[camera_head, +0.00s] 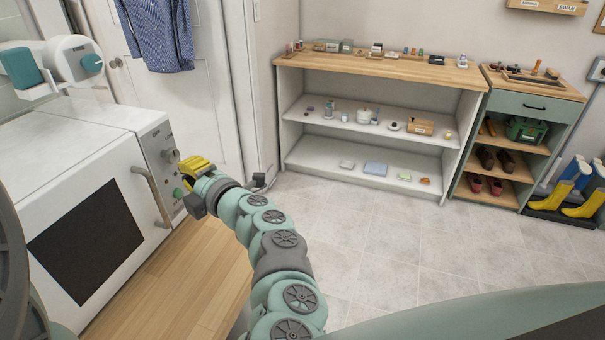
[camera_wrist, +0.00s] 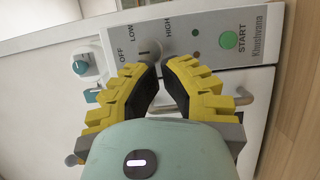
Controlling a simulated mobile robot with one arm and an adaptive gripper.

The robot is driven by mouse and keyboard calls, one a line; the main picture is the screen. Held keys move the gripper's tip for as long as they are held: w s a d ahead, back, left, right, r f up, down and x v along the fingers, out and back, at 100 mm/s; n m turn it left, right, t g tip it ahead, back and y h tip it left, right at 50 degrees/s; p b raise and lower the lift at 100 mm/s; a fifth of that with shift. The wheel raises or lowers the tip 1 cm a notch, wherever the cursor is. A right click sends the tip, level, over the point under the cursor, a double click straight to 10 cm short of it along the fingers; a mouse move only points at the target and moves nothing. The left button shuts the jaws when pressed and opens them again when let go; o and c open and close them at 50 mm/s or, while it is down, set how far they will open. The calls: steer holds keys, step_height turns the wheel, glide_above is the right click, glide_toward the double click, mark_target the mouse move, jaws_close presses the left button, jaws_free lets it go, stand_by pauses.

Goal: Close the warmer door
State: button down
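The warmer (camera_head: 75,120) is a white box at the left of the head view, on a wooden counter. Its door (camera_head: 125,190) has a dark window and a vertical bar handle (camera_head: 151,196) at its right side. The door looks flush with the front, with no gap that I can see. My gripper (camera_head: 192,164), with yellow fingers, is in front of the control panel, right of the handle. In the wrist view my gripper (camera_wrist: 162,72) is open and empty, its fingertips apart near a grey knob (camera_wrist: 150,49). I cannot tell whether they touch it.
A green START button (camera_wrist: 229,40) is on the panel. The wooden counter (camera_head: 180,290) is bare in front of the warmer. A white and teal device (camera_head: 60,65) is behind it. A white shelf unit (camera_head: 380,75) stands at the back; the tiled floor between is clear.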

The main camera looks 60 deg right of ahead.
steer(key=s+d+b, duration=0.1)
steer(key=s+d, duration=0.2)
steer(key=d, duration=0.2)
steer(key=shift+d+b, duration=0.35)
steer(key=shift+s, duration=0.1)
